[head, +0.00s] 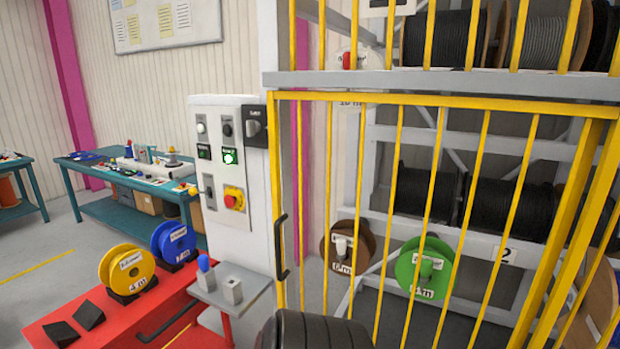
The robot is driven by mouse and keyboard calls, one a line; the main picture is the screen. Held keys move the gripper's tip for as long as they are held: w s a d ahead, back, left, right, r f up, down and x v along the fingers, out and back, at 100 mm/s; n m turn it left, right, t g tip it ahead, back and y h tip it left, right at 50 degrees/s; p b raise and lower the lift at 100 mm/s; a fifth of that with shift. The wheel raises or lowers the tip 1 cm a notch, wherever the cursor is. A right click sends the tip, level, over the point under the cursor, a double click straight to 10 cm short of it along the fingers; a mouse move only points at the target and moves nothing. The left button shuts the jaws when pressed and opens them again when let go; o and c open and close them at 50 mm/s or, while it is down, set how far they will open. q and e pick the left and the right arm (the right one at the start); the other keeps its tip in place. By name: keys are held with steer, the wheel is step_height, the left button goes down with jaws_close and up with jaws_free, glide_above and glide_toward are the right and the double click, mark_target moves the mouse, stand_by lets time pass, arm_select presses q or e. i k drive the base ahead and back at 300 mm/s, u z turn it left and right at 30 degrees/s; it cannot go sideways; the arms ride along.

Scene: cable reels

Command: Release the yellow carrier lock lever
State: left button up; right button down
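I cannot make out a yellow carrier lock lever anywhere in the head view. A yellow barred gate (391,98) stands in front of the grey reel rack (480,143). A black pull handle (281,246) is on the gate's left side. Behind the bars, a brown reel (330,250) and a green reel (408,270) with white labels hang low on the rack. Large black cable reels (505,208) sit higher up. Neither of my grippers shows in this view.
A grey control box (233,215) with a red knob on yellow stands left of the gate. A red cart (60,312) carries a yellow reel (127,270), a blue reel (174,243) and black wedges (88,315). A teal workbench (118,176) stands behind. Grey floor is open at left.

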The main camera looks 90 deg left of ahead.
mark_target(192, 191)
steer(key=u, duration=3.8)
steer(key=k, duration=1.15)
steer(key=u, duration=0.65)
steer(key=i, duration=1.7)
steer(key=z, duration=0.05)
